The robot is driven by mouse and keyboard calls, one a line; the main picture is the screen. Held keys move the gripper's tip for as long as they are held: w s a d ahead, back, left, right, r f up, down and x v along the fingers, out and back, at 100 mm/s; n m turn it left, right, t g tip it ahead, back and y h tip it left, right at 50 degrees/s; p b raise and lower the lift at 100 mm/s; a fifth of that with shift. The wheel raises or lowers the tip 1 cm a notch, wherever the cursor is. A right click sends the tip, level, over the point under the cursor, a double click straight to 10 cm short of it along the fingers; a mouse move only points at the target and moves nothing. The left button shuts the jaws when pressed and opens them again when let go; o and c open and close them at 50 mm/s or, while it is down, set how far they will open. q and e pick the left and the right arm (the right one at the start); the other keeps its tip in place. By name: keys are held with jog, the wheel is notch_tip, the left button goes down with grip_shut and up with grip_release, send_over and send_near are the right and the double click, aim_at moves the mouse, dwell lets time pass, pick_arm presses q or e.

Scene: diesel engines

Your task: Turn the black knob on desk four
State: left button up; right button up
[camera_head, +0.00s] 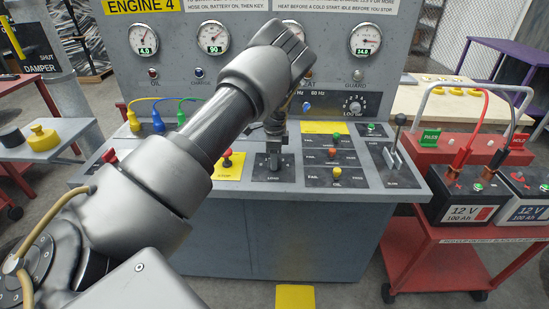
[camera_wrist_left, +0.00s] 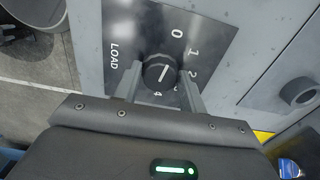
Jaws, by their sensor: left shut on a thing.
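The black knob (camera_wrist_left: 158,70) with a white line sits on a dark plate marked LOAD and numbered from 0 to 4. In the wrist view, the fingers of my left gripper (camera_wrist_left: 157,80) are on either side of it and shut on it. The white line slants close to upright in that view; I cannot tell which end is the pointer. In the head view, my left gripper (camera_head: 274,146) points down onto the LOAD plate (camera_head: 260,175) of the sloping desk marked ENGINE 4, and hides most of the knob. My right gripper is not in view.
Near the gripper are a red stop button (camera_head: 227,158), small coloured indicator knobs (camera_head: 336,172) and a lever (camera_head: 397,140). A red cart (camera_head: 440,235) with batteries stands at the right.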

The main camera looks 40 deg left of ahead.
pick_arm(q)
jog(key=shift+w+r, duration=0.1)
jog(key=o, duration=1)
jog(key=shift+c, duration=0.2)
notch_tip(320, 180, up, 11)
jog(key=b, duration=0.1)
jog(key=shift+b, duration=0.35)
jog(key=shift+f, duration=0.2)
